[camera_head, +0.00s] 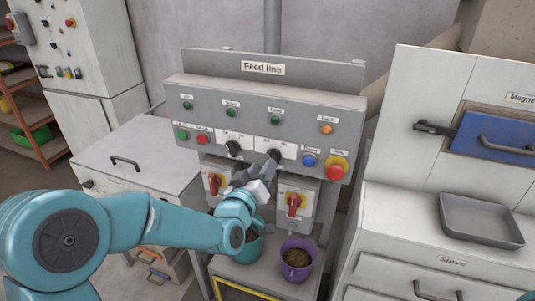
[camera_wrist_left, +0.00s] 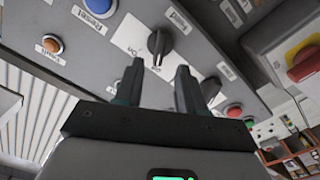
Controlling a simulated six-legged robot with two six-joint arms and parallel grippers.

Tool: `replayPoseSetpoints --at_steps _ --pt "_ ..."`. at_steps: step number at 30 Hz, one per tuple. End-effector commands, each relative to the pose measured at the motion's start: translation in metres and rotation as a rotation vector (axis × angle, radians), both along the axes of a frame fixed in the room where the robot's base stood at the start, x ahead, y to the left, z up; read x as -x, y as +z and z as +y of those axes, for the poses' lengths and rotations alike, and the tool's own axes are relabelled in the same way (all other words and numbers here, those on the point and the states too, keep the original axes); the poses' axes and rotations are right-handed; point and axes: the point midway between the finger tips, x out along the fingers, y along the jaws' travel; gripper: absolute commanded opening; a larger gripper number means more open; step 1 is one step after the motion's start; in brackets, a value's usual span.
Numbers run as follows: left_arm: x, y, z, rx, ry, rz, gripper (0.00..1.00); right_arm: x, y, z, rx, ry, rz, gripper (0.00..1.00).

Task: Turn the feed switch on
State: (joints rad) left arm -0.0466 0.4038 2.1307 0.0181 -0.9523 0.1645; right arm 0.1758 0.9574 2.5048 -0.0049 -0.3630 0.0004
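The grey feed line panel (camera_head: 262,118) carries two black rotary knobs on white plates. The right knob (camera_head: 274,154), which I take to be the feed switch, sits just above my left gripper (camera_head: 262,172); the small label text is hard to read. In the left wrist view this knob (camera_wrist_left: 160,43) is beyond and between the fingertips of my left gripper (camera_wrist_left: 158,72). The fingers are apart and empty, and I see no contact with the knob. The left knob (camera_head: 233,147) is off to one side. My right gripper is not in view.
A blue button (camera_head: 309,160) and a red emergency button (camera_head: 336,170) are right of the knob. Red-handled isolators (camera_head: 293,203) are below it. Teal (camera_head: 250,248) and purple (camera_head: 297,258) buckets stand underneath.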

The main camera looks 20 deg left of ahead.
Motion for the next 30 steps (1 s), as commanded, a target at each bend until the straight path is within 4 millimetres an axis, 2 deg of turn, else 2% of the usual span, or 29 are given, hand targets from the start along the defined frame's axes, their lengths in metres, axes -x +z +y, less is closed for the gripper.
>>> replayPoseSetpoints --at_steps 1,6,10,17,18,20,21,22,30 --pt "-0.01 0.003 -0.001 0.0 -0.001 0.001 0.39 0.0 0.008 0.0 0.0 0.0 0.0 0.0" --pt "-0.032 0.001 -0.003 -0.001 -0.001 0.0 0.39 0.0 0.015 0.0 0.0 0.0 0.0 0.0" --pt "-0.039 0.0 -0.003 -0.001 -0.001 -0.001 0.39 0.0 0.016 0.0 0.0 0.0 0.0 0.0" --pt "-0.04 -0.001 -0.003 -0.001 -0.001 0.0 0.39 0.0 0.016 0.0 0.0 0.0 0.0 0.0" --pt "-0.04 -0.001 -0.003 -0.001 -0.001 -0.001 0.36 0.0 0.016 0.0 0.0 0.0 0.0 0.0" --pt "-0.04 0.0 -0.003 -0.001 -0.001 -0.001 0.17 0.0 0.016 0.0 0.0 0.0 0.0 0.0" --pt "-0.04 0.0 -0.003 -0.001 -0.001 -0.001 0.04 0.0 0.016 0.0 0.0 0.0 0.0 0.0" --pt "-0.039 0.0 -0.003 -0.001 -0.001 -0.001 0.0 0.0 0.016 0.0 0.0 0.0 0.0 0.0" --pt "-0.039 -0.001 -0.003 -0.011 0.0 -0.002 0.0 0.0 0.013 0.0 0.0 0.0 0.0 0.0"
